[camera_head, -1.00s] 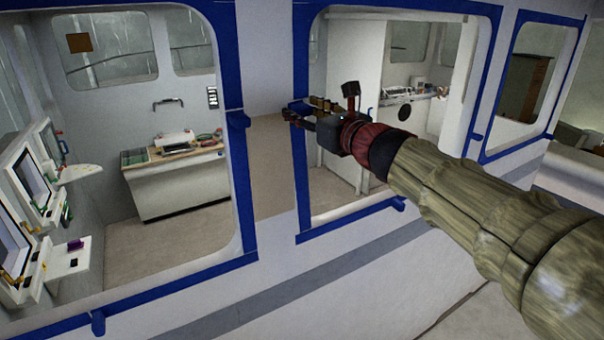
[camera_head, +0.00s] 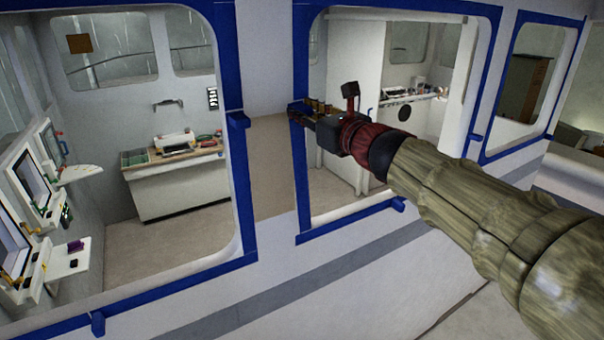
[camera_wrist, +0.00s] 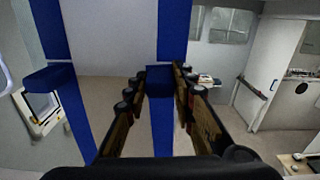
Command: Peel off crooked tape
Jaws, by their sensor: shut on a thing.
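Blue tape frames several window openings in a white wall. My gripper (camera_head: 298,112) is at the left strip of tape (camera_head: 301,170) on the middle window. In the wrist view my gripper (camera_wrist: 158,76) has its fingers on both sides of this strip, shut on a short blue tape tab (camera_wrist: 158,70). In the head view the fingers mostly hide that tab. Another tab (camera_head: 238,120) sticks out from the right strip of the left window's tape (camera_head: 247,190); it also shows in the wrist view (camera_wrist: 46,78). The strip at my gripper still lies along the wall.
More tabs hang below the left window (camera_head: 98,323), below the middle window (camera_head: 398,204) and at the right window (camera_head: 475,137). Behind the openings are a white counter (camera_head: 182,188) and wall-mounted screens (camera_head: 35,170). The wall below is clear.

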